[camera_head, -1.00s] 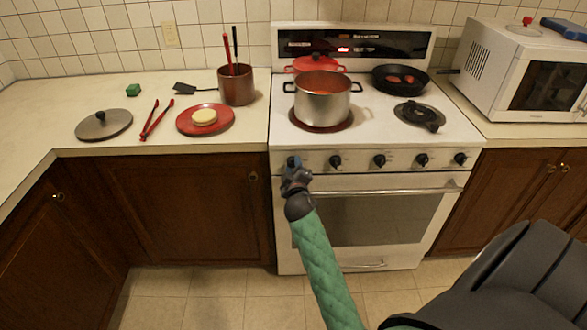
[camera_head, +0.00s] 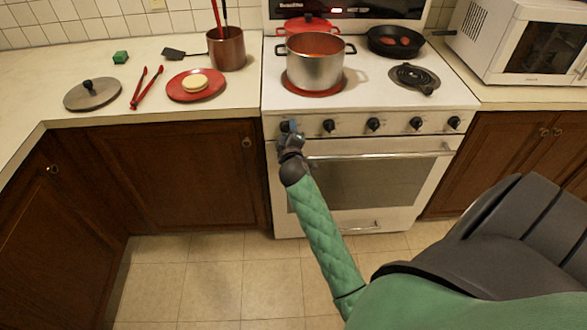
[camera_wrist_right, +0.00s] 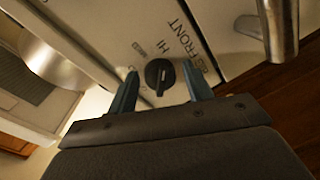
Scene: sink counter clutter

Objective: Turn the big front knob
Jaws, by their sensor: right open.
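The black knob (camera_wrist_right: 159,75) is in the right wrist view on the white stove panel, beside the letters "FRONT" and "HI". My right gripper (camera_wrist_right: 160,70) is open, with one blue-grey finger on each side of the knob. Gaps show between the knob and both fingers; I cannot tell how far they reach along its depth. In the head view my right gripper (camera_head: 288,130) is at the left end of the stove's front panel (camera_head: 350,124) and mostly covers the leftmost knob there. My left gripper is not in view.
More black knobs, such as this one (camera_head: 373,125), line the panel to the right. The oven handle (camera_head: 400,154) runs just below. A steel pot (camera_head: 316,70) and a black pan (camera_head: 394,41) stand on the stove. A red plate (camera_head: 197,92) lies on the left counter.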

